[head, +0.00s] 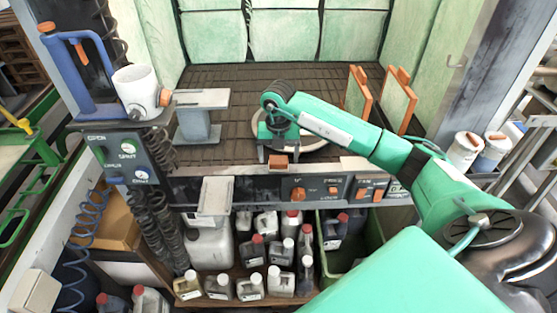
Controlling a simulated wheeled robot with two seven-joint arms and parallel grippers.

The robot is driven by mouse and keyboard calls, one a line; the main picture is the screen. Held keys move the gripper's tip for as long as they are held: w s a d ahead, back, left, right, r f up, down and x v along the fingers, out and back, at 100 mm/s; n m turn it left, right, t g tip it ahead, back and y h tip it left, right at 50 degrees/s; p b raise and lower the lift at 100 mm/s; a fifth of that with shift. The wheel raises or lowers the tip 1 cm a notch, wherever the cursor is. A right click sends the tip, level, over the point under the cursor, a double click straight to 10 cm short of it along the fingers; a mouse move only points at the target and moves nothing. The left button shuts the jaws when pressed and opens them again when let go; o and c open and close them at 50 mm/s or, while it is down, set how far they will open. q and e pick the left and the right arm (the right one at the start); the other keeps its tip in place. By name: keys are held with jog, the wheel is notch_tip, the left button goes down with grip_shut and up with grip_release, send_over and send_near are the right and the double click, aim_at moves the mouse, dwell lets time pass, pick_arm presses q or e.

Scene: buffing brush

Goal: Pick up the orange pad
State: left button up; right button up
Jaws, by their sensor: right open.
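A small orange-brown block (279,162), which looks like the orange pad, sits at the front edge of the work surface. My right gripper (278,152) is open just above and behind it, pointing down, with its fingers to either side. I cannot tell whether the fingers touch it. The gripper is small in the view and the arm link partly covers it. My left gripper is not in view.
A grey pedestal (197,125) stands left of my right gripper. Two orange-edged panels (395,105) stand at right. A round pale ring (318,140) lies behind the gripper. Orange-knobbed controls (299,193) line the front panel. Several bottles (281,281) fill the shelf below.

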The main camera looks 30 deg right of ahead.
jog(key=shift+f, duration=1.1)
jog(key=c, duration=1.1)
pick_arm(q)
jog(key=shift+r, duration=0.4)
pick_arm(e)
jog(key=shift+r, duration=0.15)
jog(key=shift+r, duration=0.55)
notch_tip(320, 180, up, 9)
jog(key=shift+w+f+b, duration=0.1)
jog(key=shift+b, duration=1.15)
notch_tip(320, 180, up, 8)
send_over(278, 159)
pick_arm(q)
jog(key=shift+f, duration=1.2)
pick_arm(e)
jog(key=shift+r, duration=0.95)
